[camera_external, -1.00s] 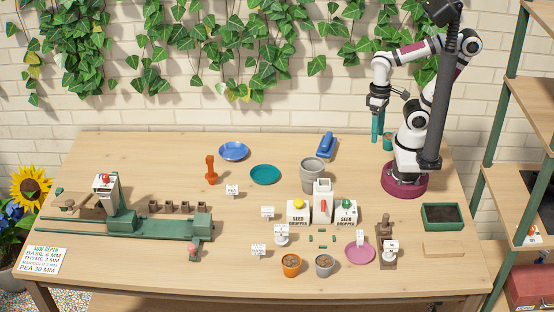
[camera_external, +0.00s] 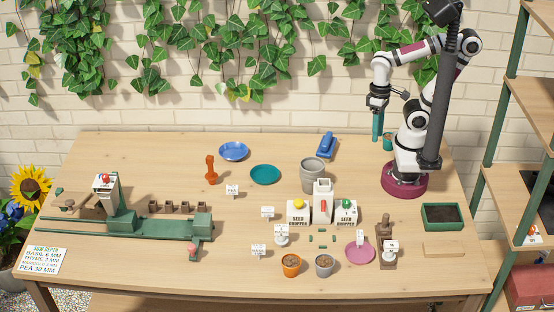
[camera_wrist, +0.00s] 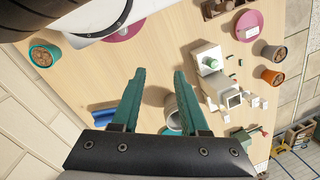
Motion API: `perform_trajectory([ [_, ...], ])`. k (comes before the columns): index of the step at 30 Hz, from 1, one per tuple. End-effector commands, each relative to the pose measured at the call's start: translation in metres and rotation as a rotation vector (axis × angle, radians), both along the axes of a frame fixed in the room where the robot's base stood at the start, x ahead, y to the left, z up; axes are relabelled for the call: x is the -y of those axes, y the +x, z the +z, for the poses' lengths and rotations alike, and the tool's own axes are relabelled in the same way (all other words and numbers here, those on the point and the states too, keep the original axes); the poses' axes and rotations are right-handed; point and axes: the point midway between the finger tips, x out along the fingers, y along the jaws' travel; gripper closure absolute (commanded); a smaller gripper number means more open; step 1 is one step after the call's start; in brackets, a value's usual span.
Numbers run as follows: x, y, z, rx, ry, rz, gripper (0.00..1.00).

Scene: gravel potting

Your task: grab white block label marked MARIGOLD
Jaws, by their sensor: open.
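Several small white block labels stand on the table: one reading PEA (camera_external: 232,190), a label left of the seed droppers (camera_external: 267,212), a label near the front edge (camera_external: 258,250), and a label at the pink saucer (camera_external: 360,238). Apart from PEA, their lettering is too small to read surely, so I cannot tell which is MARIGOLD. My gripper (camera_external: 377,126) hangs high over the back right of the table, far from all of them. In the wrist view its teal fingers (camera_wrist: 160,72) are apart with nothing between them.
White seed droppers (camera_external: 298,211) and a grey pot (camera_external: 313,175) stand mid-table. An orange pot (camera_external: 291,265) and a small grey pot (camera_external: 324,265) are at the front. The pink saucer (camera_external: 360,255) lies right of them. A green rail device (camera_external: 150,230) fills the left.

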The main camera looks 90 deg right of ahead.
Motion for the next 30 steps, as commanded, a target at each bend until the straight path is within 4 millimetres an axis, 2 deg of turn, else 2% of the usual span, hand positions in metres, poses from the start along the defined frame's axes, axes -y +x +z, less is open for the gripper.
perform_trajectory([
  [6, 0.000, 0.000, 0.000, -0.001, 0.001, -0.001, 0.55],
  [9, -0.006, 0.012, 0.003, -0.040, 0.039, -0.039, 0.55],
  [11, -0.014, 0.031, 0.007, -0.097, 0.099, -0.101, 0.55],
  [14, -0.029, 0.087, 0.005, -0.223, 0.251, -0.258, 0.55],
  [15, -0.033, 0.113, 0.000, -0.276, 0.319, -0.331, 0.55],
  [17, -0.035, 0.154, -0.014, -0.351, 0.426, -0.444, 0.55],
  [18, -0.034, 0.181, -0.028, -0.399, 0.498, -0.522, 0.55],
  [20, -0.029, 0.220, -0.054, -0.465, 0.608, -0.641, 0.55],
  [21, -0.023, 0.243, -0.074, -0.504, 0.677, -0.717, 0.55],
  [22, -0.019, 0.257, -0.089, -0.529, 0.724, -0.769, 0.55],
  [24, -0.009, 0.282, -0.120, -0.572, 0.821, -0.872, 0.55],
  [27, 0.001, 0.303, -0.153, -0.609, 0.913, -0.972, 0.55],
  [30, 0.005, 0.311, -0.170, -0.624, 0.956, -1.019, 0.55],
])
